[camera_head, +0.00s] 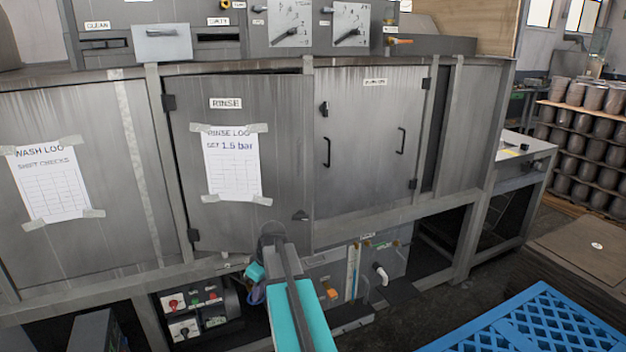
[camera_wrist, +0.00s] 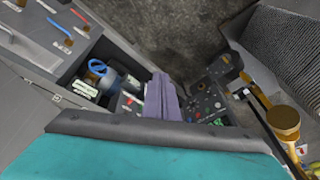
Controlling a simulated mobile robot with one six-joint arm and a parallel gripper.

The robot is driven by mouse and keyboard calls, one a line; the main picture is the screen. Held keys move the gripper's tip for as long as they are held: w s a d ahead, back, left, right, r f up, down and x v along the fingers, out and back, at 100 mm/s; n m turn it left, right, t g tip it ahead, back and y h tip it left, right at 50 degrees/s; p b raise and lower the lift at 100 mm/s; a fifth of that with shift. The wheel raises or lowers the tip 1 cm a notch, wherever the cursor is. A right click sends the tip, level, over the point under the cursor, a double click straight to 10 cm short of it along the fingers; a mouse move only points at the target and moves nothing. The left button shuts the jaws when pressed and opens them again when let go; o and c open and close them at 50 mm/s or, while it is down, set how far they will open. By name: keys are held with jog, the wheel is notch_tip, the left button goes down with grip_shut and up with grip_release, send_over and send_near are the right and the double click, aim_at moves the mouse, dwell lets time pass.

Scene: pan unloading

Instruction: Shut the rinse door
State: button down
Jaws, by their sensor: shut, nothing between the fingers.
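The rinse door (camera_head: 280,130) is the grey panel labelled RINSE in the head view, with a taped rinse log sheet (camera_head: 232,165) on it. Its hinges are on its left edge. A thin dark gap along its top suggests it stands slightly ajar. A small dark fitting (camera_head: 300,216) sits low near its right edge. My gripper (camera_head: 257,294) hangs low in front of the machine, below the door's bottom edge and apart from it. In the wrist view, its purple fingers (camera_wrist: 162,98) are together and empty. My arm hides part of the door's lower right area.
A closed panel with two black handles (camera_head: 365,140) is right of the door. Valves and a white pipe (camera_head: 381,274) lie under the machine, with a control box (camera_head: 190,310) at lower left. A blue pallet (camera_head: 540,320) occupies the lower right.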

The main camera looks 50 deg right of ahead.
jog(key=s+d+r+n+t+h+p, duration=0.1)
jog(key=d+r, duration=0.6)
jog(key=r, duration=0.7)
jog(key=s+d+r+n+t+h+p, duration=0.1)
jog(key=s+d+r, duration=0.3)
jog(key=r, duration=1)
jog(key=s+d+r+n+t+h+p, duration=0.1)
jog(key=s+d+r+t+p, duration=0.1)
jog(key=d+r, duration=0.8)
notch_tip(320, 180, up, 5)
jog(key=shift+s+d+f+n, duration=0.1)
jog(key=shift+s+d+n, duration=0.2)
jog(key=shift+s+d, duration=0.1)
jog(key=p, duration=0.4)
send_near(307, 177)
jog(key=f, duration=0.2)
jog(key=w+a+f, duration=0.1)
jog(key=shift+a, duration=0.1)
jog(key=shift+w+d+f+p, duration=0.15)
jog(key=shift+w+d+p, duration=0.45)
jog(key=shift+d, duration=0.15)
